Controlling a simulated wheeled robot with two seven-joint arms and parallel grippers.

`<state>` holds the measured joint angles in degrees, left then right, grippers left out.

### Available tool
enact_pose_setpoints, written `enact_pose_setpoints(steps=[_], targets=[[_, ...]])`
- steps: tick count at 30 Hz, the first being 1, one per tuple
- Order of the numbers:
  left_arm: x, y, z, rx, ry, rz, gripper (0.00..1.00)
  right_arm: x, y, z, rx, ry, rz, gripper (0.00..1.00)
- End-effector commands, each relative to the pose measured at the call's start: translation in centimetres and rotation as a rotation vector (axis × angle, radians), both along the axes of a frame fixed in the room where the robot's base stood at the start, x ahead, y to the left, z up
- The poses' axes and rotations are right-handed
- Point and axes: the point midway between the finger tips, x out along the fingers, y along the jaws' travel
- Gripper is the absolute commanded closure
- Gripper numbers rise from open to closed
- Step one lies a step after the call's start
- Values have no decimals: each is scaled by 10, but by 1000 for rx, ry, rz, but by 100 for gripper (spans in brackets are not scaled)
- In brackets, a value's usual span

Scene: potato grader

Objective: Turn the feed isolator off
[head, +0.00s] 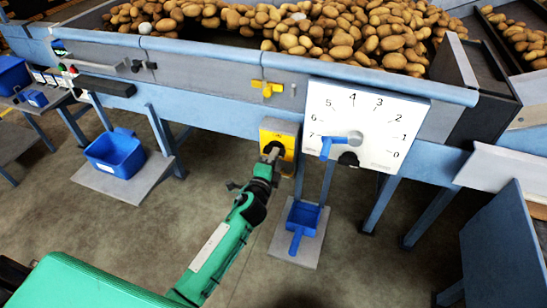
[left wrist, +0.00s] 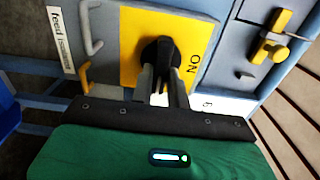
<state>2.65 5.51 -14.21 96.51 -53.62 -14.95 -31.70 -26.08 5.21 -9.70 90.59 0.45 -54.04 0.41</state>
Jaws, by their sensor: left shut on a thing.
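The feed isolator is a yellow plate (head: 285,137) with a black knob on a grey box, on the blue frame left of the white dial. In the left wrist view its yellow plate (left wrist: 208,38) carries the word ON, beside the black knob (left wrist: 157,50). A label reading "feed isolator" (left wrist: 61,42) is at the left there. My left gripper (head: 271,153) is shut on the knob, its fingers (left wrist: 160,85) on either side of the knob's grip. The fingers partly hide the knob, so its exact angle is hard to read. My right gripper is not in view.
A white dial (head: 375,112) with a blue lever (head: 331,146) is just right of the isolator. A yellow latch (head: 267,88) sits above it. A blue scoop (head: 301,220) and a blue bin (head: 115,153) are below. Potatoes (head: 340,35) fill the trough behind.

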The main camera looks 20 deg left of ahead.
Motion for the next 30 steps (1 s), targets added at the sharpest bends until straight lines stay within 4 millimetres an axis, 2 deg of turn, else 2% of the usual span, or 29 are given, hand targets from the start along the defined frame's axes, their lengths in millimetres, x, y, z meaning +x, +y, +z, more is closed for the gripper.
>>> enact_pose_setpoints(steps=[12,13,15,16,25,30], targets=[[0,0,0,9,0,-1,100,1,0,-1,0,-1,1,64],[0,0,0,9,0,-1,78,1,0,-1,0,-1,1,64],[0,0,0,8,0,-1,64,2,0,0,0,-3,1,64],[0,0,0,8,0,0,62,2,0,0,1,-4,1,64],[-1,0,0,7,0,0,62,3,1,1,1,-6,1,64],[-16,0,-2,7,2,0,62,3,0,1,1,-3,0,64]])
